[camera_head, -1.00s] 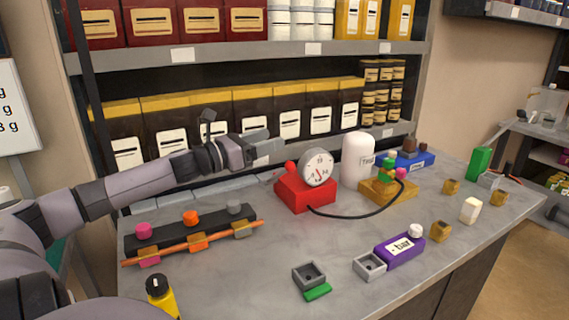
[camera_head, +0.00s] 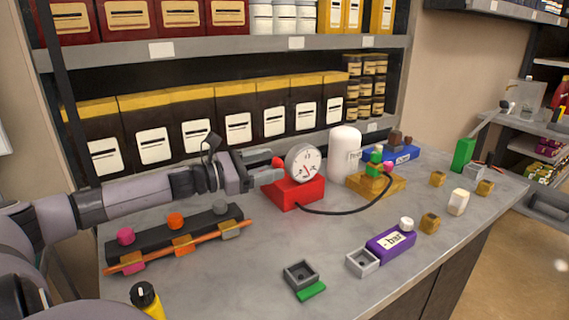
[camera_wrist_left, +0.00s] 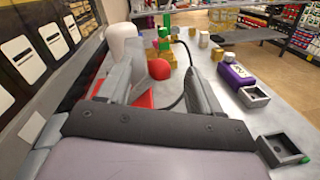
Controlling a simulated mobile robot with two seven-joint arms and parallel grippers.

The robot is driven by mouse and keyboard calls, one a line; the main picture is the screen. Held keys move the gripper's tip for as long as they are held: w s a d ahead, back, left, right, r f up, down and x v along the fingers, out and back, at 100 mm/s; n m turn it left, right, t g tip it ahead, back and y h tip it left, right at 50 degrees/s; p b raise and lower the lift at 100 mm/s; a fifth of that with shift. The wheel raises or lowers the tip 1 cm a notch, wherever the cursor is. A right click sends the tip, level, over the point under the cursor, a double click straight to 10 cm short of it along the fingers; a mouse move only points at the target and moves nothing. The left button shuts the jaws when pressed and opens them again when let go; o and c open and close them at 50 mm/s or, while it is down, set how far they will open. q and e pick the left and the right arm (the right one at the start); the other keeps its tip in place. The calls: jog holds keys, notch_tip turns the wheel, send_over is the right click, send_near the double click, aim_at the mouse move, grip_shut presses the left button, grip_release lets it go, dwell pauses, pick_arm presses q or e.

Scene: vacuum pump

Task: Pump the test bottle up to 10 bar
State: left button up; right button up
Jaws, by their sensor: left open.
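The red pump (camera_head: 296,192) stands on the table, with a round white gauge (camera_head: 304,162) on top and a red knob (camera_head: 278,162) at its left. A black hose runs from it to a yellow block (camera_head: 377,183) with green parts. The white test bottle (camera_head: 344,153) stands upright behind, next to that block. My left gripper (camera_head: 262,170) is at the pump's left side, pointing at the red knob. In the left wrist view the red knob (camera_wrist_left: 159,69) lies between the open fingers, near their tips. Touching cannot be told. My right gripper is not in view.
A purple "bar" box (camera_head: 391,243) and small grey trays (camera_head: 301,274) lie at the front. A dark rack (camera_head: 172,232) with coloured knobs is at the left. Shelves of boxes stand behind.

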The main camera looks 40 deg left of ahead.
aim_at(279, 161)
pick_arm(q)
jog(key=shift+p+x, duration=0.35)
jog(key=shift+x, duration=0.9)
jog(key=shift+w+d+r+p, duration=0.1)
jog(key=shift+w+p, duration=0.2)
jog(key=shift+w, duration=0.15)
jog(key=shift+w+d, duration=0.3)
jog(key=shift+w, duration=0.3)
grip_shut()
jog(key=shift+f, duration=0.25)
